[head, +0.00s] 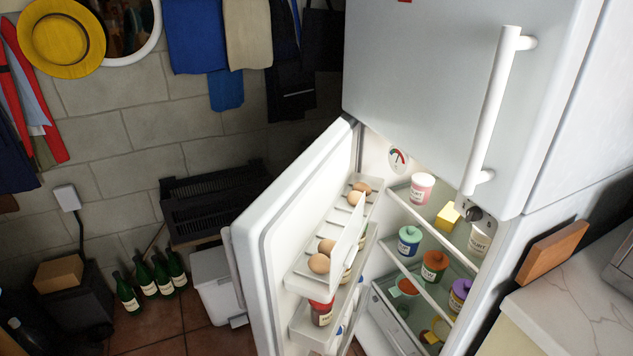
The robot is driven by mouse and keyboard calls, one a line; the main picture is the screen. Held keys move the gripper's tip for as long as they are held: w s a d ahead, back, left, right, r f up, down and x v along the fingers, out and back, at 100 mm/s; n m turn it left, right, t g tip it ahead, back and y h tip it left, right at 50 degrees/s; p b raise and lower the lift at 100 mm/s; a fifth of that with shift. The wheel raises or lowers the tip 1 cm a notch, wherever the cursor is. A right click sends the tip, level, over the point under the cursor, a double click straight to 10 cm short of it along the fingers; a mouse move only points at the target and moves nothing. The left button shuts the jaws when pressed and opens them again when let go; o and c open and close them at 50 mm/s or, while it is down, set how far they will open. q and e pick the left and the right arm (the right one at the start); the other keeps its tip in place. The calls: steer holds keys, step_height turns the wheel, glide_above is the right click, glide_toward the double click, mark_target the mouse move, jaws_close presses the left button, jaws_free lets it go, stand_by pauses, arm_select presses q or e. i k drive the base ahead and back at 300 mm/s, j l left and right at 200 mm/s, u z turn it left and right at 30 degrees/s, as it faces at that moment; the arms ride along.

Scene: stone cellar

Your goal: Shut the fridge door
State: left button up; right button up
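The fridge door (262,232) is the lower door of a white fridge. It stands wide open, swung out to the left, with its inner shelves facing right. The shelves hold several eggs (319,263) and a red-lidded jar (321,312). Its handle (234,268) shows at the door's left edge. The open fridge compartment (410,205) holds jars, yogurt pots and a yellow block on its shelves. The upper door (440,90) is shut and has a long white vertical handle (492,110). Neither of my grippers is in view.
A white bin (213,285) stands on the floor just left of the open door. Several green bottles (157,275) and a dark crate (210,200) are by the stone wall. A marble-look counter (590,290) is at the right.

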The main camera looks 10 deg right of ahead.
mark_target(268, 248)
steer(key=j+z, duration=0.2)
steer(key=z, duration=0.2)
steer(key=j+z, duration=0.15)
steer(key=z, duration=0.2)
steer(key=k+j+z, duration=0.1)
steer(key=z, duration=0.3)
steer(key=j, duration=0.1)
